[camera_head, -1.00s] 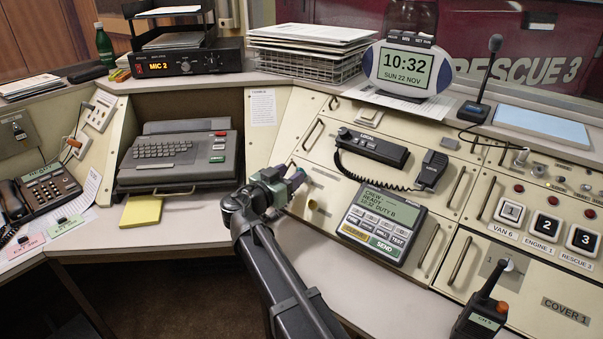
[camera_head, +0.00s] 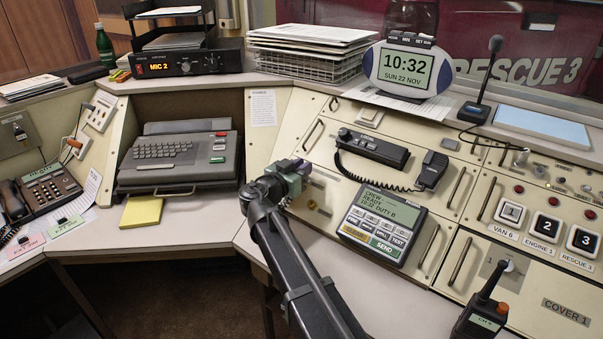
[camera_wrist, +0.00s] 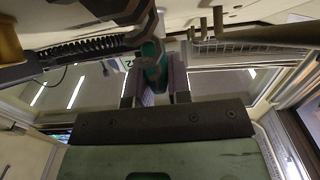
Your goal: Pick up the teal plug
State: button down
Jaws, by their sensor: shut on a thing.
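The teal plug (camera_wrist: 152,64) shows in the wrist view, upright between the two fingers of my gripper (camera_wrist: 154,84). The fingers are closed on its sides, with their purple-grey pads against it. Its upper end is beside a grey curved metal part, and I cannot tell whether they touch. In the head view my gripper (camera_head: 302,170) is at the sloped cream panel, left of the handset cradle. The plug cannot be made out there, as the gripper hides it.
A brass knob (camera_head: 312,204) sticks out just below my gripper. The black handset cradle (camera_head: 372,148) with its coiled cord and the grey keypad unit (camera_head: 382,222) lie to the right.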

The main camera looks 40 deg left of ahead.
notch_tip(320, 180, up, 20)
jog(key=p, duration=2)
jog(key=shift+r, duration=0.1)
jog(key=shift+s+r+p, duration=0.35)
jog(key=shift+r+p, duration=0.2)
jog(key=shift+p, duration=0.05)
jog(key=shift+s+r+p, duration=0.3)
jog(key=shift+r+p, duration=0.25)
jog(key=s+r+p, duration=0.2)
jog(key=r+p, duration=0.1)
jog(key=shift+r, duration=0.2)
